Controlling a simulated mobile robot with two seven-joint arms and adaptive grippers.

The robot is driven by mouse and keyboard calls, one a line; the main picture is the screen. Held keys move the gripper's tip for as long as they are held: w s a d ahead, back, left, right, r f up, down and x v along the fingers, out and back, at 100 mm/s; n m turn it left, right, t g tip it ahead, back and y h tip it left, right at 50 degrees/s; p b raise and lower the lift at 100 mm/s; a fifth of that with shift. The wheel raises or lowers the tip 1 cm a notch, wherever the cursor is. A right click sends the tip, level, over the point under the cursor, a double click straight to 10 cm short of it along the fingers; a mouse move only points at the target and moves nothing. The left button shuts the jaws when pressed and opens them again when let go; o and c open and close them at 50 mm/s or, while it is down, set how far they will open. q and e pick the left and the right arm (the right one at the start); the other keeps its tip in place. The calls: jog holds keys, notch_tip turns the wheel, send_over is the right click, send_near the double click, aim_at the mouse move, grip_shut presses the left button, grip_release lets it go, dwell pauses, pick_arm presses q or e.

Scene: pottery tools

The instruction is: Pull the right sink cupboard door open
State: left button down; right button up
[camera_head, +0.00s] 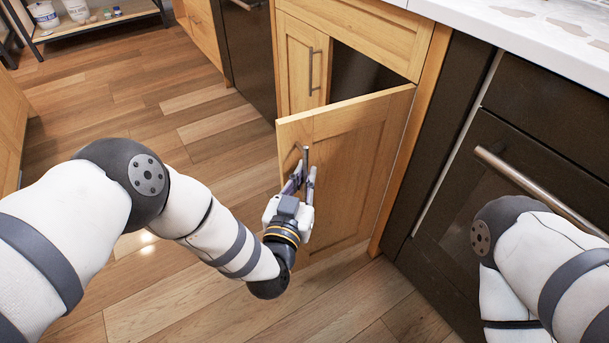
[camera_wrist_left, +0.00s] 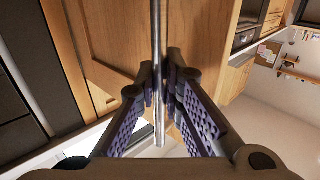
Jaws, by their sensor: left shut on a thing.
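The right sink cupboard door (camera_head: 345,165) is wooden and stands partly open, swung out from its hinge side at the right. A dark opening (camera_head: 358,72) shows above and behind it. My left gripper (camera_head: 304,172) is shut on the door's metal bar handle (camera_head: 305,156). In the left wrist view the handle (camera_wrist_left: 156,60) runs between the two fingers (camera_wrist_left: 161,95), with the wooden door behind it. My right arm shows at the right in the head view, but its gripper is out of the picture.
The closed left cupboard door (camera_head: 298,65) has its own bar handle. A dark oven front with a bar handle (camera_head: 540,190) is at the right, close to my right arm. A white worktop (camera_head: 530,25) is above. The wooden floor (camera_head: 130,95) at the left is clear.

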pick_arm(q)
jog(key=shift+s, duration=0.1)
dwell(0.3)
jog(key=c, duration=1.7)
grip_release()
jog(key=v, duration=1.2)
